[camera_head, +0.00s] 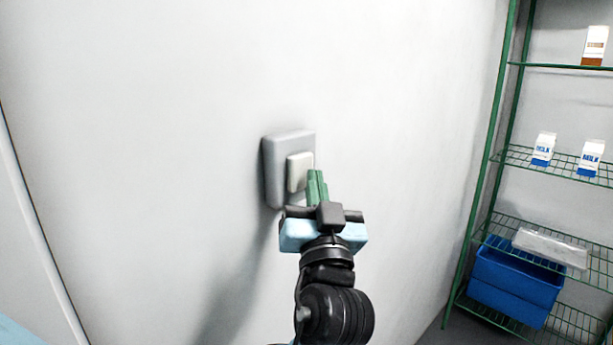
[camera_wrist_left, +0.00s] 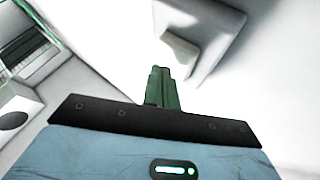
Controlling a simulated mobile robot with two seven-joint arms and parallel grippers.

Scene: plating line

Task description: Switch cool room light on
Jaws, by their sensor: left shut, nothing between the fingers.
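A grey light switch plate (camera_head: 272,172) with a pale rocker button (camera_head: 297,171) is mounted on the white wall. My left gripper (camera_head: 316,182) is shut and empty, with its green fingers together just right of and below the button. In the head view the fingertips overlap the button's lower right edge; I cannot tell whether they touch it. In the left wrist view the switch plate (camera_wrist_left: 215,25) and its button (camera_wrist_left: 180,52) are just beyond and above the shut fingers (camera_wrist_left: 162,85), with a small gap seeming to show. My right gripper is not in view.
A green wire shelf (camera_head: 480,215) stands at the right, with milk cartons (camera_head: 543,149), a brown-marked carton (camera_head: 595,45) and a blue crate (camera_head: 515,283). The white wall (camera_head: 150,100) around the switch is bare. A vertical edge runs down the wall at the left.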

